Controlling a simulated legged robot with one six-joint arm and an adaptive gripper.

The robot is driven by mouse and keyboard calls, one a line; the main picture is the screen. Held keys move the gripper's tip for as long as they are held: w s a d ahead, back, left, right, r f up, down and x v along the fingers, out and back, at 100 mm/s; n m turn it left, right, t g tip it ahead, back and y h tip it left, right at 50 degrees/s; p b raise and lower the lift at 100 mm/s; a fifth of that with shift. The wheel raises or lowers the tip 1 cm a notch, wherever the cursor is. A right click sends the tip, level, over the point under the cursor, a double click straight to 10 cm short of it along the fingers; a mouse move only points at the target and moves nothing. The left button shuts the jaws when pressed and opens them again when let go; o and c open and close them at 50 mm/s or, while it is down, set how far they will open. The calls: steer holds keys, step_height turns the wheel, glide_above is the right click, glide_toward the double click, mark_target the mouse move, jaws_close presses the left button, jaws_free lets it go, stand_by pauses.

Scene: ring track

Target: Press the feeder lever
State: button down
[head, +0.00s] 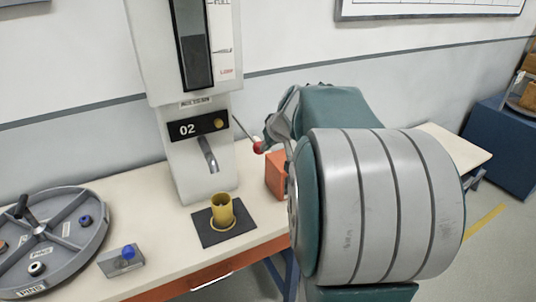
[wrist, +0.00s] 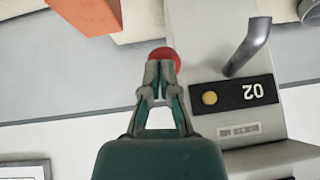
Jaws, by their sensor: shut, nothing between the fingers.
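The feeder (head: 196,140) is a tall white unit marked 02, with a dark level window and a grey spout. Its lever has a red ball knob (head: 259,147) on a thin rod at its right side. In the wrist view the red knob (wrist: 165,58) shows right at the tips of my gripper (wrist: 160,68). My gripper is shut with nothing between the fingers; I cannot tell if it touches the knob. In the head view my arm hides most of it. A yellow cup (head: 222,210) stands on a dark square mat (head: 241,228) below the spout.
A grey round ring track (head: 75,249) with coloured pieces lies at the left of the bench (head: 150,275). A small grey block with a blue knob (head: 122,260) stands beside it. An orange block (head: 275,176) sits right of the feeder, near my arm.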

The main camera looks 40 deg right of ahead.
steer(key=s+a+r, duration=0.1)
steer(key=s+r, duration=0.4)
steer(key=s, duration=0.4)
steer(key=shift+a+r, duration=0.15)
steer(key=shift+s, duration=0.1)
steer(key=w+d+r+t, duration=0.2)
steer(key=w+r, duration=0.2)
steer(key=r, duration=0.9)
steer(key=shift+d, duration=0.15)
